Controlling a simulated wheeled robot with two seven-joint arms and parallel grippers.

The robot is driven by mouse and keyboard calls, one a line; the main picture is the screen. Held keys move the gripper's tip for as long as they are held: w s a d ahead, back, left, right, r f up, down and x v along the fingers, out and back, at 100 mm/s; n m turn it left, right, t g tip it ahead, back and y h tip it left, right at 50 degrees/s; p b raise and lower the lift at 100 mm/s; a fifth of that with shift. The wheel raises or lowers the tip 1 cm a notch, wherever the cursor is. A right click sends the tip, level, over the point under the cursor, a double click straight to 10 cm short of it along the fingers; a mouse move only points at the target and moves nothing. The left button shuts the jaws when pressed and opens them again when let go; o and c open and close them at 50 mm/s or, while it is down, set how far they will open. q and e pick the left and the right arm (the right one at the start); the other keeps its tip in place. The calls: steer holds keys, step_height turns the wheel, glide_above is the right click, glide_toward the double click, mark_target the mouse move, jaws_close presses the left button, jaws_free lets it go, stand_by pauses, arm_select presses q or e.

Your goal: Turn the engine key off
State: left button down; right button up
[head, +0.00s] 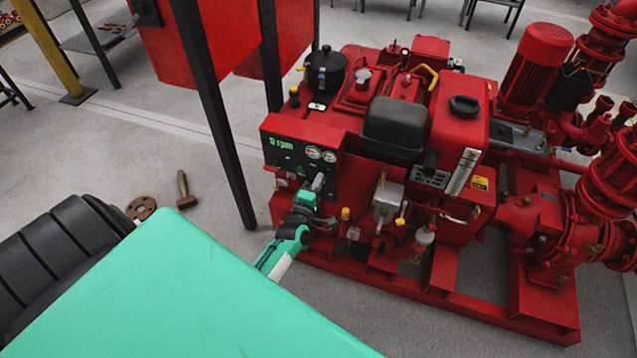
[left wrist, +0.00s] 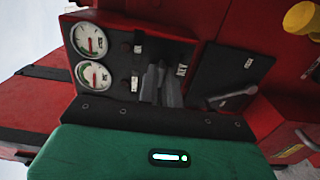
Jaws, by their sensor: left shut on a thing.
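The engine's black control panel (head: 285,155) is on the near left side of the red pumpset. It carries a green "0 rpm" readout and two round gauges (head: 321,154). My left gripper (head: 318,183) is at the panel's lower right part, just below the gauges. In the left wrist view the panel fills the middle, with the gauges (left wrist: 90,58) at left. There the grey fingers of my left gripper (left wrist: 162,84) are close together against the panel, shut on the engine key. The key itself is hidden by the fingers. My right gripper is not in view.
A black post (head: 222,130) of a red cabinet stands just left of the engine. Pipes and a red base frame (head: 440,300) extend right.

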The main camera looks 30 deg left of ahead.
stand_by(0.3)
arm_select(q)
steer(key=c, duration=1.6)
jaws_free()
steer(key=v, duration=1.4)
steer(key=shift+a+f, duration=0.1)
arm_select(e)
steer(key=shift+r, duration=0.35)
